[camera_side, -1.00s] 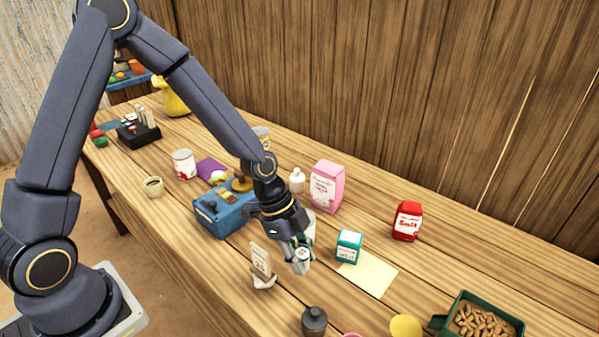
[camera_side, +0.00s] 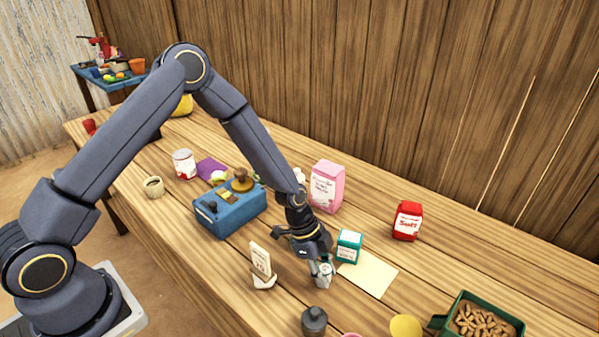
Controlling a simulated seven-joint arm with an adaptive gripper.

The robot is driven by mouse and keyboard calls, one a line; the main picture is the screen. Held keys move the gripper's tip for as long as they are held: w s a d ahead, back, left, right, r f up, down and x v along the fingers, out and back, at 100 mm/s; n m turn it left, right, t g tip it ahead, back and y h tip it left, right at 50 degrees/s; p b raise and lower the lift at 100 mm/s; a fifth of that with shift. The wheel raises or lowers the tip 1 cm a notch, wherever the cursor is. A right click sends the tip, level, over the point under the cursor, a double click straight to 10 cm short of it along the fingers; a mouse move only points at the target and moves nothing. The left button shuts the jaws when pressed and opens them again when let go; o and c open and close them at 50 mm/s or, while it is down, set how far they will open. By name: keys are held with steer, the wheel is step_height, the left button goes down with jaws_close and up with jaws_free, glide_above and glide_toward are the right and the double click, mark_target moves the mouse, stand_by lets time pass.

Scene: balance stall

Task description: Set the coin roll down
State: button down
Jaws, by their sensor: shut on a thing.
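My gripper (camera_side: 319,268) is low over the front middle of the table, pointing down. It is shut on the coin roll (camera_side: 325,271), a small pale grey piece with a round end showing between the fingers. The fingers hide much of the roll, and I cannot tell whether it touches the wood. A teal and white box (camera_side: 349,246) stands just to the right and behind. A cream sheet of paper (camera_side: 373,275) lies flat to the right of the gripper.
A card in a small stand (camera_side: 261,261) is close on the left. The blue balance (camera_side: 230,212) stands behind left, a dark weight (camera_side: 314,321) in front. A pink bag (camera_side: 326,186) and red packet (camera_side: 407,220) stand farther back. The wood right of the paper is clear.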

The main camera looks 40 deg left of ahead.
steer(key=shift+f, duration=0.15)
steer(key=c, duration=0.9)
jaws_free()
steer(key=shift+o, duration=0.2)
steer(key=s+a+r+n+y, duration=0.1)
steer(key=a+r, duration=0.2)
steer(key=r, duration=0.3)
steer(key=s+a+r+n+t+y, duration=0.1)
steer(key=s+a+r, duration=0.15)
steer(key=r, duration=0.45)
steer(key=s+a+r+n, duration=0.1)
steer(key=a+r, duration=0.3)
steer(key=r, duration=0.2)
steer(key=s+a+r+n+t+y, duration=0.1)
steer(key=s+a+r+n, duration=0.3)
steer(key=s+r+n, duration=0.2)
steer(key=s+a+r+n+t+y, duration=0.1)
steer(key=s+a+r+n+t, duration=0.1)
steer(key=s+a+r+n, duration=0.2)
steer(key=s+r+n, duration=0.2)
steer(key=s+r, duration=0.2)
steer(key=s, duration=0.2)
steer(key=shift+s+a+t, duration=0.15)
steer(key=shift+s+t, duration=0.1)
steer(key=shift+t, duration=0.05)
